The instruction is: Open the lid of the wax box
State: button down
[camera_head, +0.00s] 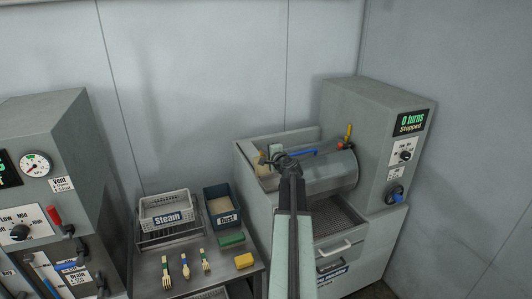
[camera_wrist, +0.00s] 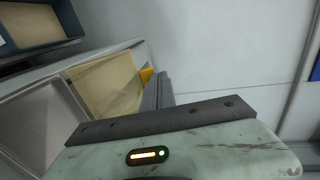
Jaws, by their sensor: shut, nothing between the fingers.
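A bin with a yellowish, see-through panel (camera_wrist: 108,82), which looks like the wax box and its lid, is left of my fingers in the wrist view. A small yellow piece (camera_wrist: 147,75) shows at its right edge, right beside the fingers. In the head view the pale yellow box part (camera_head: 263,168) sits at the left end of the machine with the drum. My gripper (camera_head: 283,159) is over that end, dark and shut, with nothing in it. The fingers (camera_wrist: 160,88) also show in the wrist view. I cannot tell whether they touch the yellow piece.
The machine's drum (camera_head: 330,172) and a blue bar (camera_head: 303,153) lie right of my gripper. A wall stands behind.

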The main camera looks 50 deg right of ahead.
jog(key=shift+a+r, duration=0.15)
jog(key=shift+a, duration=0.1)
jog(key=s+a+r+p, duration=0.5)
jog(key=s+p, duration=0.1)
jog(key=s, duration=0.5)
jog(key=shift+a+r, duration=0.2)
jog(key=shift+r, duration=0.15)
jog(key=shift+s, duration=0.1)
